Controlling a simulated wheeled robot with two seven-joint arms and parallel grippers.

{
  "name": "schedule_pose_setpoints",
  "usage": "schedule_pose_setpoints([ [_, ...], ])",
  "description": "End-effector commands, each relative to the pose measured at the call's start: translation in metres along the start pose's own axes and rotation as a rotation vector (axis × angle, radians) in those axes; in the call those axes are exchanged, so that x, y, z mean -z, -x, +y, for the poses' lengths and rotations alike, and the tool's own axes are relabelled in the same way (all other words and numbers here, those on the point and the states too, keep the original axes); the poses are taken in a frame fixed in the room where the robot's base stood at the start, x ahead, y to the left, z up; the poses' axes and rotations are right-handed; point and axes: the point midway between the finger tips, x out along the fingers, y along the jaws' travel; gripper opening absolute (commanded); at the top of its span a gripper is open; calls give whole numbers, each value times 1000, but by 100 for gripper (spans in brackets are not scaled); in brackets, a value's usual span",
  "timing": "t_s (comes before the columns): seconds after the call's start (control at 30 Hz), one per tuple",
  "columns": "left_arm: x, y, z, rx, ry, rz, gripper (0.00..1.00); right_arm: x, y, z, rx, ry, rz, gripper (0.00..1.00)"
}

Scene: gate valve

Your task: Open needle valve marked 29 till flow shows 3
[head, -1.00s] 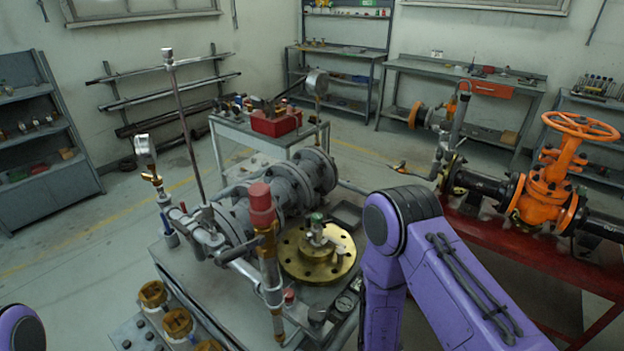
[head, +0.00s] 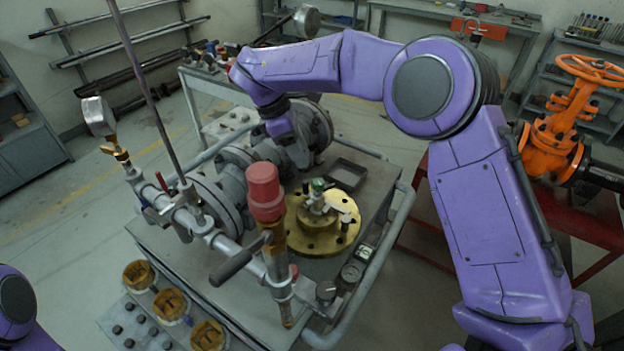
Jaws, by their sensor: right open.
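No marking 29 is readable, so I cannot tell which valve is the needle valve. A small valve with a green top (head: 317,187) stands on the brass flange (head: 345,232) on the cart. Small dial gauges (head: 352,271) sit at the cart's front right, and another gauge (head: 98,116) is on the left pipework. No flow value is readable. My right gripper (head: 283,130) points down near the grey flanged pipe, behind the brass flange; it is open, its fingertips hard to make out. It seems apart from the green-topped valve. My left gripper is out of view.
A red-capped upright pipe (head: 265,190) and a grey lever handle (head: 230,266) stand at the front. A tall thin rod (head: 150,100) rises at the left. A black tray (head: 348,174) lies behind the brass flange. An orange gate valve (head: 555,130) is at the right.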

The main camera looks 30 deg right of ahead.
Motion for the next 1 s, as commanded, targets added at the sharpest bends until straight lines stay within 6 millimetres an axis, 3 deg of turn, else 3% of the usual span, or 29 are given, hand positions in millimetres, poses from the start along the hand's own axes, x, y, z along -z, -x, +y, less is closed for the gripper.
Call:
schedule_pose_setpoints([
  [0.43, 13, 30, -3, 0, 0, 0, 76, -2, -84, 0, 2, 6, -6, 56],
  [0.6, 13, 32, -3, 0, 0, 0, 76, -3, -98, 0, 1, 4, -4, 56],
  [0.8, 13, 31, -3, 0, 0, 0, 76, -2, -98, 0, 1, 4, -5, 56],
  [0.97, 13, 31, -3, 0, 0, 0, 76, -2, -98, 0, 1, 5, -5, 4],
  [1.0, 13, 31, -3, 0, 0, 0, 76, -2, -98, 0, 0, 5, -5, 2],
])
